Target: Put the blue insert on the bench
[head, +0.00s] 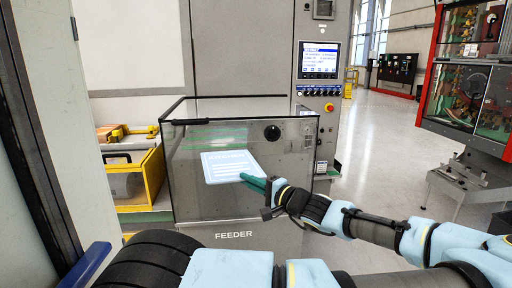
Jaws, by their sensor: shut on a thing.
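The fingers hide that edge. I cannot make out a bench for certain in this view.
The feeder's clear box has a black handle (192,122) and a round black knob (272,132). A control screen (319,60) stands behind it. A yellow-framed machine (154,185) is at left, a red-framed cabinet (471,72) at right. Open floor (385,135) lies between feeder and cabinet.

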